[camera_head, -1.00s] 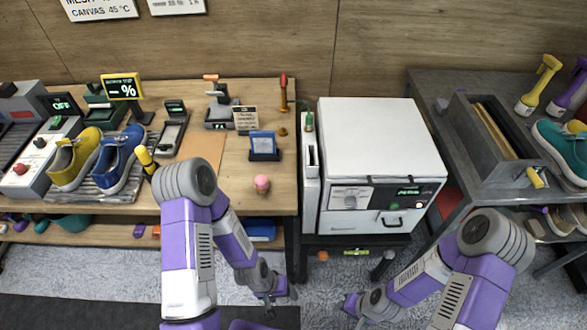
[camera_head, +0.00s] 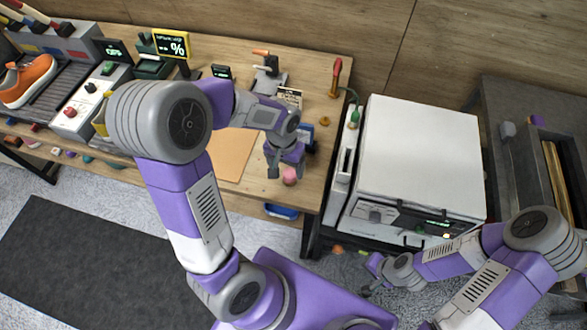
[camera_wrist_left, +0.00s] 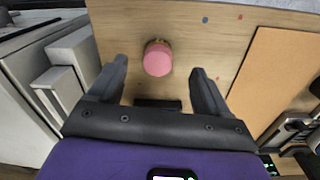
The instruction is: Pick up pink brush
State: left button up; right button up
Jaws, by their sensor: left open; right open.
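The pink brush (camera_head: 289,176) stands near the front right edge of the wooden table, and only its round pink top shows clearly. In the left wrist view the pink brush (camera_wrist_left: 158,58) lies ahead of and between my open fingers, with bare table around it. My left gripper (camera_head: 284,172) is open right at the brush in the head view; in the wrist view its fingertips (camera_wrist_left: 160,75) stop short of the brush and nothing is held. My right gripper (camera_head: 370,278) is open and empty, low in front of the white cabinet.
A white cabinet (camera_head: 415,155) stands right of the wooden table (camera_head: 315,150). A tan mat (camera_head: 232,153) lies left of the brush. A red-handled tool (camera_head: 336,78) stands behind. An orange sneaker (camera_head: 27,80) sits at far left. A dark bench with a tray stands at right.

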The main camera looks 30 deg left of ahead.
aim_at(289, 173)
pick_arm(q)
jog(key=f, duration=0.2)
jog(key=w+f+b, duration=0.1)
jog(key=f, duration=0.2)
jog(key=shift+d+f, duration=0.1)
jog(key=shift+f, duration=0.55)
jog(key=shift+c, duration=0.4)
jog(key=c, duration=1.1)
notch_tip(289, 173, up, 10)
jog(key=shift+r+p, duration=0.1)
jog(key=shift+p, duration=0.95)
